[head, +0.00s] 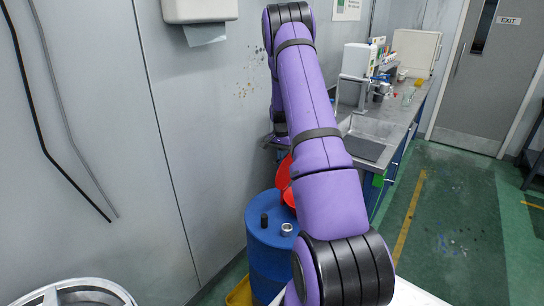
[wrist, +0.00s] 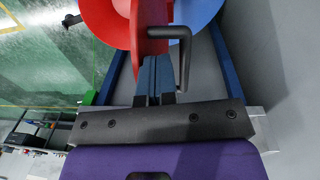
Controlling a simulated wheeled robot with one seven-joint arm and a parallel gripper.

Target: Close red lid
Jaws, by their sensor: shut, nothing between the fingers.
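A red lid (head: 283,173) stands tilted up above the blue drum (head: 268,240), beside the wall in the head view. A red funnel-like part (head: 290,198) shows below it, partly hidden by my purple arm. In the wrist view, red round surfaces (wrist: 100,18) and a red upright piece (wrist: 150,35) with a dark bent handle (wrist: 185,45) are at the top. The blue drum also shows there (wrist: 193,12). My gripper (wrist: 157,72) is shut and empty, its tips close to the red piece and handle. I cannot tell whether they touch. My arm hides the gripper in the head view.
A dark cap (head: 264,220) and a metal bung (head: 287,229) are on the drum top. A grey wall stands close on the left. A sink counter (head: 370,135) with bottles is behind. Open green floor (head: 465,220) lies to the right.

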